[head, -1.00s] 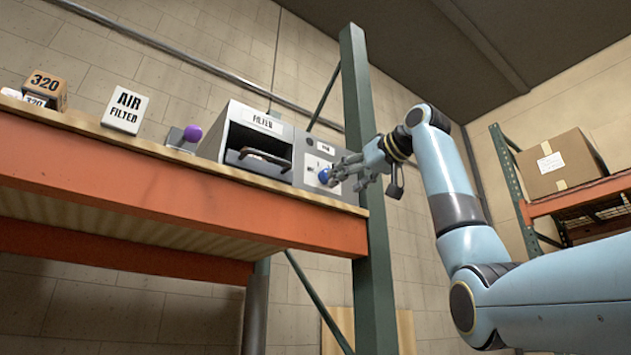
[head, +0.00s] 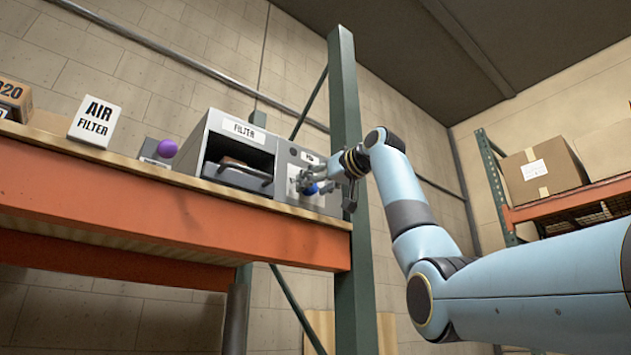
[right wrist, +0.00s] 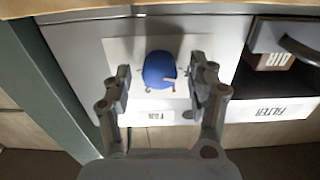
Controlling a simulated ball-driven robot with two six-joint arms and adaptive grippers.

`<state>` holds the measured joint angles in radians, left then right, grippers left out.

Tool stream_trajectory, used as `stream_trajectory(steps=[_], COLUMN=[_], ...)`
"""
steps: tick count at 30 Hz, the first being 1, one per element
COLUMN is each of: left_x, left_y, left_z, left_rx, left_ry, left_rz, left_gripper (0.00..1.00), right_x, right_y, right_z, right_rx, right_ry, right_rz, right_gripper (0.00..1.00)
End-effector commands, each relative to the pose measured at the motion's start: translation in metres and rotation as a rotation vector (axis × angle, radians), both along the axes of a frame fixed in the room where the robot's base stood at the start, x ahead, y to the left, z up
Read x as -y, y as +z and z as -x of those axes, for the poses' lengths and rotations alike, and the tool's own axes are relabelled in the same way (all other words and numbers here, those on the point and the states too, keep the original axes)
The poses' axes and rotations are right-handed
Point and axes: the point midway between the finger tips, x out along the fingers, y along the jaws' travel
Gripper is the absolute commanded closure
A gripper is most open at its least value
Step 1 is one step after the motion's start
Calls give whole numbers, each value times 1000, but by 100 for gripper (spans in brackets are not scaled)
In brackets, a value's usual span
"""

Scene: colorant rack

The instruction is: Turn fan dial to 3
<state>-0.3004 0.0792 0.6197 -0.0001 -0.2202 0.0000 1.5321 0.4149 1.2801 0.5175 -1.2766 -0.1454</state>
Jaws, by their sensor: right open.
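The blue fan dial (right wrist: 160,70) sits on a white plate (right wrist: 190,48) with marks around it, above a label reading FAN in the right wrist view. A pale pointer line on the dial points to the right there. In the head view the dial (head: 311,188) is partly hidden by my right gripper (head: 308,181). In the right wrist view the fingers of my right gripper (right wrist: 160,85) are open, one on each side of the dial, with small gaps. My left gripper is not in view.
The filter box (head: 243,128) with a dark open slot is beside the dial panel on the orange shelf (head: 150,212). A purple knob (head: 167,148) and an AIR FILTER sign (head: 95,122) are farther left. A green post (head: 345,130) rises close to my right wrist.

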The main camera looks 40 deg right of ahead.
Motion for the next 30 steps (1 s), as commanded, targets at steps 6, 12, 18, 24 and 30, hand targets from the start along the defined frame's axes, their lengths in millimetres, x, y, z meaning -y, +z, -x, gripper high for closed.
stream_trajectory(steps=[6, 12, 18, 24, 30], left_x=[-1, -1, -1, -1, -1], left_y=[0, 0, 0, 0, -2], left_z=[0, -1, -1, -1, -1], left_rx=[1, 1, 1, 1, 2], left_ry=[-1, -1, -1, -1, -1], left_rz=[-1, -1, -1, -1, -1], left_gripper=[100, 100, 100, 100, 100], right_x=[0, 0, 0, 0, 0], right_y=[-1, -1, 0, 0, 0], right_z=[0, 0, 0, 0, 0], right_rx=[0, 0, 0, -1, -6], right_ry=[0, 0, 0, 0, 0], right_rz=[0, 0, 0, -9, -72], right_gripper=[43, 69, 95, 97, 97])
